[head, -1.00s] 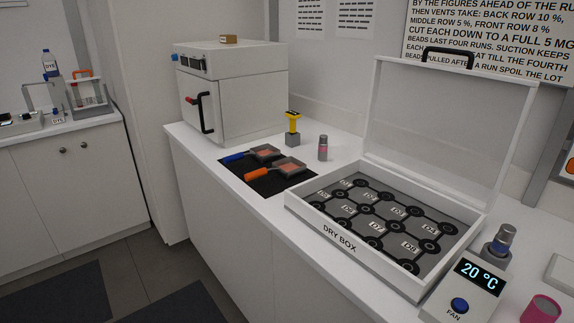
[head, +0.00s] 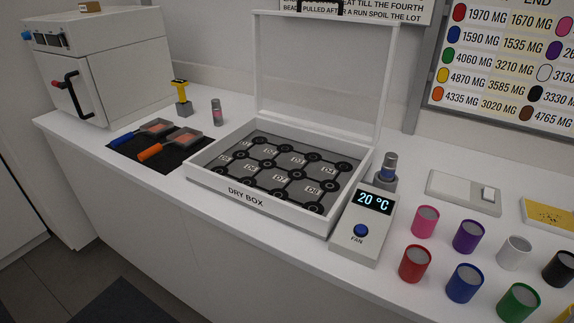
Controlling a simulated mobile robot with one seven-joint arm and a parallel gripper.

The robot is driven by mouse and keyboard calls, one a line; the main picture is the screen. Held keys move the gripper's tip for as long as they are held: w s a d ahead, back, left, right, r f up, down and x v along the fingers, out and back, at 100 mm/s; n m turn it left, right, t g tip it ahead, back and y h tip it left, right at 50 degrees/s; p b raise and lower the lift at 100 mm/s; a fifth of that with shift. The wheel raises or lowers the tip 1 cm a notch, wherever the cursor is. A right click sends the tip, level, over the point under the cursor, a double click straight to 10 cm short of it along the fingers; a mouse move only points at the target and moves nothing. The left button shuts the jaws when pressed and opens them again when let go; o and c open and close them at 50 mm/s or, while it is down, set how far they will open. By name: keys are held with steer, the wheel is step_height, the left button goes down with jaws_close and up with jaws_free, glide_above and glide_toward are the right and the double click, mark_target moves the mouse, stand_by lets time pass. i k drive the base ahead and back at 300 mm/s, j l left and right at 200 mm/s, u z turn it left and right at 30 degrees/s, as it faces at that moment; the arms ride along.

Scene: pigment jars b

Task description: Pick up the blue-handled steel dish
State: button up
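The blue-handled steel dish (head: 155,127) lies on a black mat (head: 115,153) on the white counter, left of the dry box. Its blue handle (head: 122,139) points left and toward the front edge. Its pan holds something reddish-orange. An orange-handled steel dish (head: 187,138) lies beside it, nearer the dry box, with its handle also pointing to the front left. My gripper is not in view.
A white oven-like box (head: 100,75) stands left of the mat. A yellow-topped tool (head: 182,97) and a small grey vial (head: 216,112) stand behind the dishes.

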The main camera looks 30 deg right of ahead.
mark_target(155, 128)
steer(key=i+j+z, duration=0.1)
steer(key=i+j, duration=0.2)
steer(key=i+j+z, duration=0.15)
steer(key=i+j, duration=0.15)
steer(key=i+j+z, duration=0.1)
steer(key=i+j, duration=0.15)
steer(key=j, duration=0.15)
steer(key=i+j+z, duration=0.1)
steer(key=i+j, duration=0.15)
steer(key=j, duration=0.15)
steer(key=i+j+z, duration=0.15)
steer(key=j, duration=0.25)
steer(key=i+j+z, duration=0.1)
steer(key=i+j, duration=0.2)
steer(key=j, duration=0.1)
